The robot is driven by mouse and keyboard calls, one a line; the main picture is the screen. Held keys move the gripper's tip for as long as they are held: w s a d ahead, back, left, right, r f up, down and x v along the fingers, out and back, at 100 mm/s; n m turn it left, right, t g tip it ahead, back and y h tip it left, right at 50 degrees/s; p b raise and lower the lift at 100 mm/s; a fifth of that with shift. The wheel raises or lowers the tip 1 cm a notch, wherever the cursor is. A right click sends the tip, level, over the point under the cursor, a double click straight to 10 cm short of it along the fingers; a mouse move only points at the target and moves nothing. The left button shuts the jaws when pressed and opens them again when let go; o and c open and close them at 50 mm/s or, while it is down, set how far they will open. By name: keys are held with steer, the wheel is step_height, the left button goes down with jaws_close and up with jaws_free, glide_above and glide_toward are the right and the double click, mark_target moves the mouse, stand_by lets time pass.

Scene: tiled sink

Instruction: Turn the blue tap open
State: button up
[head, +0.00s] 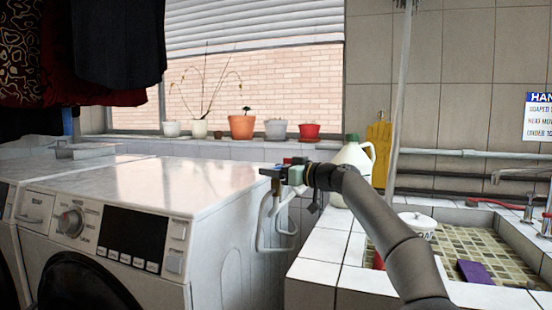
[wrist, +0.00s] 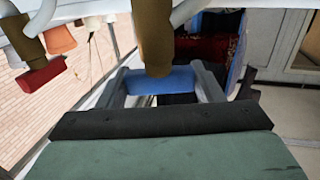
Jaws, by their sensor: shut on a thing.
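The blue tap handle (wrist: 158,82) shows in the middle of the wrist view, on a brass valve body (wrist: 154,40). My gripper (wrist: 165,76) has one finger at each end of this handle and is shut on it. A red tap handle (wrist: 41,76) on a second brass valve is at the left of the wrist view, apart from my fingers. In the head view my gripper (head: 275,172) is at the right rear of the white washing machine, and the blue handle cannot be made out clearly there.
The washing machine (head: 190,240) stands to the left, with pale hoses (head: 264,232) beside it. A white jug (head: 352,168) and the tiled sink (head: 320,245) are to the right. Flower pots (head: 242,127) line the windowsill behind. Dark clothes (head: 118,45) hang at upper left.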

steer(key=n+g+p, duration=0.1)
steer(key=p, duration=0.1)
steer(key=n+g+y+p, duration=0.1)
steer(key=g+p, duration=0.1)
steer(key=p, duration=0.1)
steer(key=shift+w+r+y+p, duration=0.1)
steer(key=shift+r+y+p, duration=0.2)
steer(key=shift+r, duration=0.05)
steer(key=shift+f+n+g+p, duration=0.25)
steer(key=shift+n+g+p, duration=0.3)
steer(key=shift+p, duration=0.25)
steer(key=shift+f+g, duration=0.1)
steer(key=shift+g, duration=0.15)
steer(key=o, duration=1)
steer(key=shift+a, duration=0.1)
steer(key=v, duration=0.5)
steer(key=b+v, duration=0.1)
steer(key=v, duration=1.1)
steer(key=shift+d+f, duration=0.25)
steer(key=shift+f, duration=0.05)
